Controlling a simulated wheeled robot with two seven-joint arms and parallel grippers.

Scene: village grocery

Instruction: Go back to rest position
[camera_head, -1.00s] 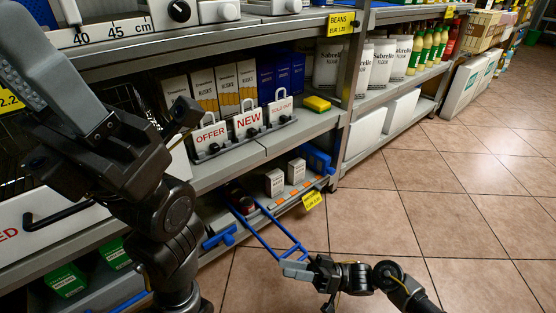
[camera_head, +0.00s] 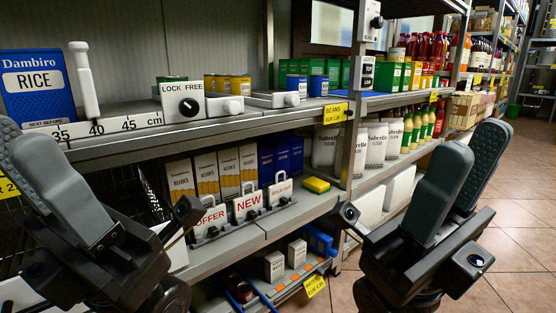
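My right gripper (camera_head: 474,140) is raised at the right of the head view, in front of the shelf's right part and the aisle floor. Its two grey fingers point up, stand slightly apart and hold nothing. My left gripper (camera_head: 20,138) is raised at the left edge, in front of the shelf. Its fingers point up and look slightly apart, with nothing seen between them; the outer finger is partly cut off by the picture edge.
The shelving unit (camera_head: 240,125) runs close in front of me. Sign blocks stand on its middle board, including a NEW sign (camera_head: 248,206). A yellow block (camera_head: 316,185) lies beside them. A blue bar (camera_head: 262,297) shows low down. Free tiled floor (camera_head: 520,235) lies right.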

